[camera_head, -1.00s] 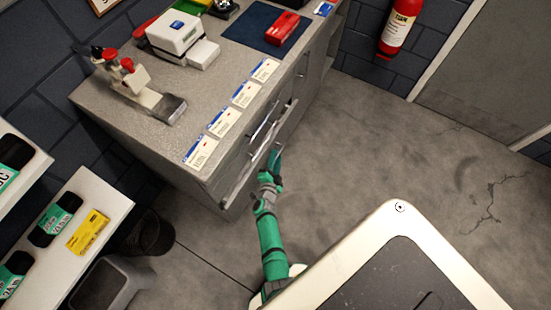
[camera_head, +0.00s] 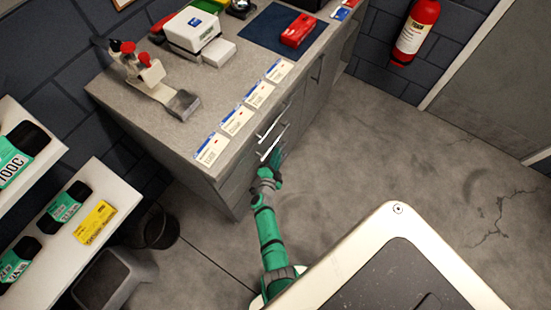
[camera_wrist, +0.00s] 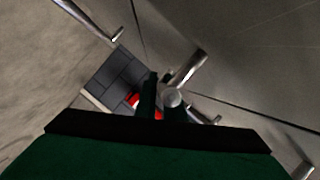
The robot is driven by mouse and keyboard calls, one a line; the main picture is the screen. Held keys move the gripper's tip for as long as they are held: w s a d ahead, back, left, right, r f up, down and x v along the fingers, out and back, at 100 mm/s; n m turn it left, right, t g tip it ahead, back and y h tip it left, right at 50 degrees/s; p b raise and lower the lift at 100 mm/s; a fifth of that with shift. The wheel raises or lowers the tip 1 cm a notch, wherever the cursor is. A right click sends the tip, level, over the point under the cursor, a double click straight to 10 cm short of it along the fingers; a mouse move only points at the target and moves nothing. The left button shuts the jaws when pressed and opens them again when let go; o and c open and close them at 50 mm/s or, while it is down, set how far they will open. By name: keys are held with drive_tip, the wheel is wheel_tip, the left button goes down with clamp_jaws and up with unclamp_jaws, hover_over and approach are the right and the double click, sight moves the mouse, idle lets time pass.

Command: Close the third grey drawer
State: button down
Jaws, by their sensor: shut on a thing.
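The grey drawers (camera_head: 240,182) are in the front of the grey bench cabinet, and their fronts now look about flush with it. Two bright bar handles show in the head view, an upper one (camera_head: 270,128) and a lower one (camera_head: 273,143). My gripper (camera_head: 276,160) is low at the drawer fronts, beside the lower visible handle. In the wrist view my gripper (camera_wrist: 163,98) is shut on a metal bar handle (camera_wrist: 173,98), seen nearly end-on between the dark fingers. My gripper hides part of the drawer fronts, so I cannot tell which drawer this handle belongs to.
The bench top (camera_head: 150,115) carries a row of labelled cards, a red box (camera_head: 298,30) on a blue mat and a clamp-like tool (camera_head: 150,80). A bin (camera_head: 158,228) and white shelves (camera_head: 105,190) stand left. The floor (camera_head: 400,140) to the right is clear.

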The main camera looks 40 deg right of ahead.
drive_tip(key=shift+w+a, duration=0.2)
drive_tip(key=shift+w, duration=0.1)
drive_tip(key=c, duration=1.8)
unclamp_jaws()
drive_tip(key=shift+c, duration=0.2)
drive_tip(key=shift+d+r, duration=0.1)
drive_tip(key=v, duration=1.1)
drive_tip(key=shift+s+d, duration=0.1)
